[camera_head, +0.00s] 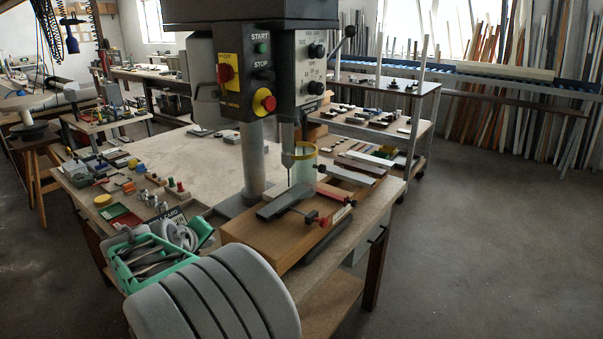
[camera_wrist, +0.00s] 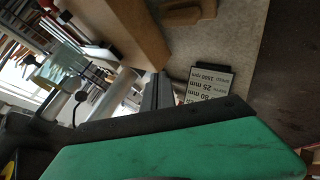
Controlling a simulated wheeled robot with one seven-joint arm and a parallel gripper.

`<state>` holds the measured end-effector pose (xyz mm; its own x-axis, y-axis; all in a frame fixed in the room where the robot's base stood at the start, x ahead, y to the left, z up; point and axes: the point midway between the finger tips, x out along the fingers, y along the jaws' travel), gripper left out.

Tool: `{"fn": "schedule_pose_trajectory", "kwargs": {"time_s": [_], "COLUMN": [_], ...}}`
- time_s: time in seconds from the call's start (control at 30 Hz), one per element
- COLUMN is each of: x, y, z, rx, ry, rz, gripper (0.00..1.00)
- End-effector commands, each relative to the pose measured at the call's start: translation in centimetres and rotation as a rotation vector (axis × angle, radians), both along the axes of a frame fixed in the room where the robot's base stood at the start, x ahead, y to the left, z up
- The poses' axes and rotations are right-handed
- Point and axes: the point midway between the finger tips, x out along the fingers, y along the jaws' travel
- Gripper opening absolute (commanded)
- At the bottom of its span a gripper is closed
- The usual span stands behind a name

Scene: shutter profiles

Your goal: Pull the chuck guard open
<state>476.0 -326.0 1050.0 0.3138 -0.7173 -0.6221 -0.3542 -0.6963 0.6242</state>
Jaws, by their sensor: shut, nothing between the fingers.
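The chuck guard (camera_head: 302,164) is a clear cylinder with a yellow rim. It stands around the chuck and bit of the drill press (camera_head: 262,75), above the wooden block (camera_head: 262,235) with its clamps. The guard appears closed around the chuck. In the wrist view it shows small at the left as a pale translucent piece (camera_wrist: 62,62). My gripper (camera_wrist: 157,90) has its two grey fingers together, with nothing between them. It is near the small specification card (camera_wrist: 208,83), clearly apart from the guard. In the head view my arm fills the lower left, and the fingertips are hard to make out.
A red stop button with yellow surround (camera_head: 264,100) is on the press front. A shelf cart (camera_head: 385,88) stands behind. Floor at the right is clear.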

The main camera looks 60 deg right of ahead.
Motion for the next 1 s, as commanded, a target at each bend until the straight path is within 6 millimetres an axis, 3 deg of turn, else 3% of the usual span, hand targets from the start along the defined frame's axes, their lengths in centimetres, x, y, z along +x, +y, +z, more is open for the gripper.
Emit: {"fn": "schedule_pose_trajectory", "kwargs": {"time_s": [0.03,0.1,0.2,0.37,0.53,0.8,1.0], "x": [-1.2,-4.0,-8.1,-11.0,-11.6,-12.6,-12.9], "y": [-6.7,-14.2,-20.1,-22.9,-24.9,-30.3,-32.5], "z": [0.5,2.5,4.8,6.6,7.1,7.6,7.6], "rx": [-0.162,-0.399,-0.638,-0.791,-0.799,-0.797,-0.796], "ry": [0.074,0.216,0.431,0.617,0.629,0.625,0.624], "rz": [-0.079,-0.17,-0.259,-0.316,-0.324,-0.324,-0.322], "gripper": [0.0,0.0,0.0,0.0,0.0,0.0,0.0]}}
